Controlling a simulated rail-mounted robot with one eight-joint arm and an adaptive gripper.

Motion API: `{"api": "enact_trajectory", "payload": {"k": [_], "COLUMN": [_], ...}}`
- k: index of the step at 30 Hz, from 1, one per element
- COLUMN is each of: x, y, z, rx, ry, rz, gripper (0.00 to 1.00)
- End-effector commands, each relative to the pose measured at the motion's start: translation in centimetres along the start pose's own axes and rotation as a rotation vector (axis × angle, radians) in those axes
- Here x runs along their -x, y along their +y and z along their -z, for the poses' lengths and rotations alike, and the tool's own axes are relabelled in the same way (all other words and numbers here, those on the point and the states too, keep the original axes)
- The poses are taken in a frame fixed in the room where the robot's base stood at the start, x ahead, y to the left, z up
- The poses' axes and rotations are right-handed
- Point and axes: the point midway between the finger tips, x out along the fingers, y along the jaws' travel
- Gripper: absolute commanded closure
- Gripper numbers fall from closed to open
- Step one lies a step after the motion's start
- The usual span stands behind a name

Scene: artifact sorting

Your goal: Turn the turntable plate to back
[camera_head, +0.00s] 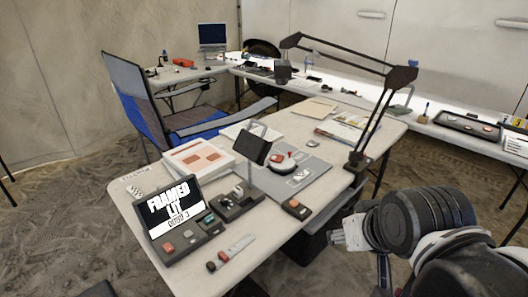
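A round pale plate with a dark rim, which looks like the turntable plate (283,167), sits on a grey mat (314,171) on the near table. A small red and white object (281,157) shows at the plate's left side. A dark tilted screen on a stand (257,148) stands just left of the plate and may hide part of it. My gripper (347,234) is at the lower right, beyond the table's right edge, well apart from the plate. It is small and partly hidden by my arm, so I cannot see its finger opening.
A lamp with a jointed arm (357,160) stands right of the plate and reaches over the table. A control box with a lit screen (173,208) is at the front left. A small dark box with a red button (296,209) lies near the right edge. A blue chair (140,95) stands behind.

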Motion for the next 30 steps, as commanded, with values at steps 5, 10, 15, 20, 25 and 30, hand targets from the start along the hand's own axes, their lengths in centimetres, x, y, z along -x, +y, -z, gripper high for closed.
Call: {"api": "enact_trajectory", "payload": {"k": [5,10,15,20,25,30], "x": [0.3,0.4,0.2,-0.6,-2.2,-4.5], "y": [0.0,0.1,0.1,0.1,0.0,-0.1], "z": [2.7,5.2,8.8,13.5,18.6,23.4], "rx": [-0.016,-0.033,-0.057,-0.09,-0.127,-0.166], "ry": [-0.011,-0.022,-0.039,-0.059,-0.082,-0.104], "rz": [-0.005,-0.01,-0.019,-0.03,-0.046,-0.063], "gripper": [0.67,0.67,0.67,0.67,0.67,0.67]}}
